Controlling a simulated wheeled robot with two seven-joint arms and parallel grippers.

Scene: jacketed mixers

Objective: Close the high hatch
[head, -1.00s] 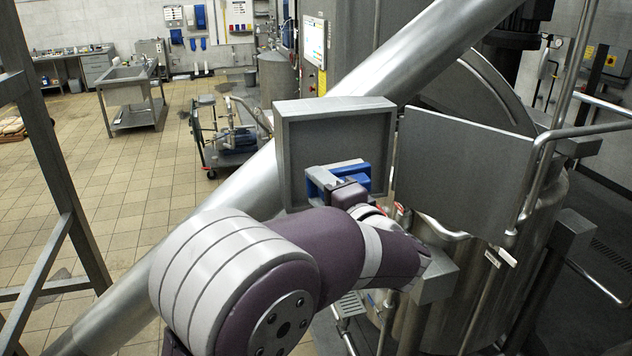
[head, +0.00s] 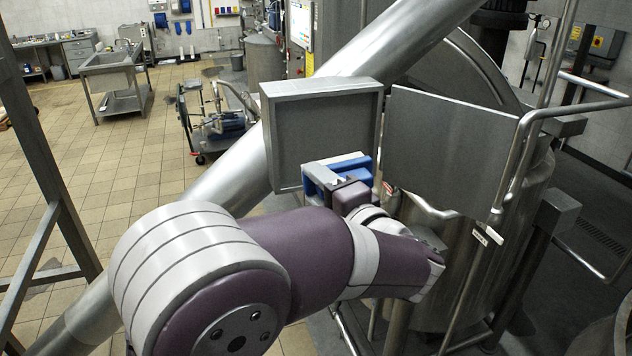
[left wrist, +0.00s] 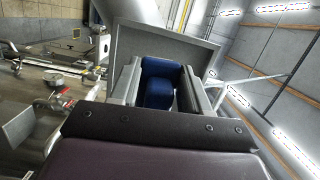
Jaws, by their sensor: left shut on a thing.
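A shallow grey square box-like frame (head: 325,135), with a raised rim and an open face, stands high in the middle of the head view. A flat grey panel (head: 450,150) stands right beside it. I cannot tell for sure which of them is the hatch leaf. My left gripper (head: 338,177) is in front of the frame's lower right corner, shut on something. In the left wrist view a blue block-like part (left wrist: 160,85) shows between the fingers, before a grey rimmed plate (left wrist: 170,45). What exactly is held cannot be made out. My right gripper is out of view.
A thick slanting pipe (head: 375,45) passes behind the frame. A large steel vessel (head: 450,265) stands below the panel, with a bent rail (head: 535,115) at its right. A cart (head: 215,125) and a steel sink (head: 112,75) stand further back on open tiled floor.

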